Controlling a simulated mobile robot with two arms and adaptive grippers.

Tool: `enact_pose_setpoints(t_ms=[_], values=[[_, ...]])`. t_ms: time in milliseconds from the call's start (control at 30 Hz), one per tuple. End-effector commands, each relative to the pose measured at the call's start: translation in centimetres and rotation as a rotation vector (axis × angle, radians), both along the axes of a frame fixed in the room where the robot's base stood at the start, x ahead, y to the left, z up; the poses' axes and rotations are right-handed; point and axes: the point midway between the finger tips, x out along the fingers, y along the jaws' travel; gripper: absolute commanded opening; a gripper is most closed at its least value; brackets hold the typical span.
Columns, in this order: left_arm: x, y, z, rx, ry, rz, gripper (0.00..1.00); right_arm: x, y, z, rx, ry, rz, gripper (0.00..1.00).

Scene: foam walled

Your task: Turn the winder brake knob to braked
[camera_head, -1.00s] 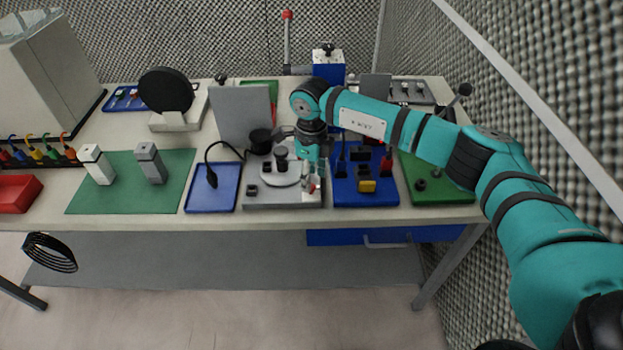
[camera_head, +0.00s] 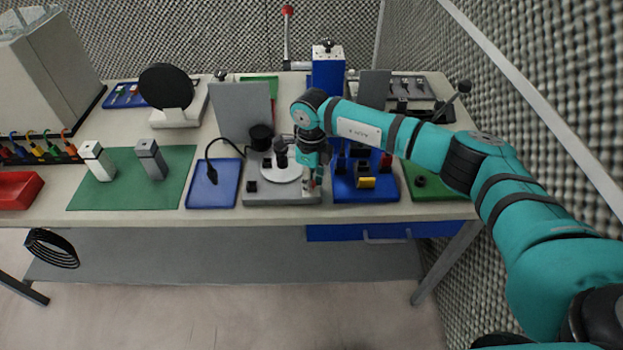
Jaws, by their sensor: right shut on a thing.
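The winder (camera_head: 252,200) is a grey base plate with a pale round disc (camera_head: 281,172) and black posts, near the table's front edge. My right gripper (camera_head: 312,186) points down at the front right part of this plate. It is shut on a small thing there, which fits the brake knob. The fingers and wrist mostly hide the knob, so its setting cannot be read. My left gripper is not in view.
A blue tray (camera_head: 200,196) with a black cable is left of the winder. A blue board (camera_head: 345,195) with a yellow block (camera_head: 366,182) is close on the right. A grey upright panel (camera_head: 240,107) stands behind. A green mat (camera_head: 118,200) holds two blocks.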

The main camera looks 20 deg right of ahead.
Motion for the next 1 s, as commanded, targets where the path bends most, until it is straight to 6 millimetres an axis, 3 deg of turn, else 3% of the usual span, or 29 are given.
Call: enact_pose_setpoints(t_ms=[467, 1000], values=[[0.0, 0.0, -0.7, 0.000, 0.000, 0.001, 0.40, 0.1, 0.0, -0.1, 0.001, -0.002, -0.120, 0.00], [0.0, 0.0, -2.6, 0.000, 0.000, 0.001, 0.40, 0.1, 0.1, 0.0, 0.002, -0.004, -0.603, 0.00]])
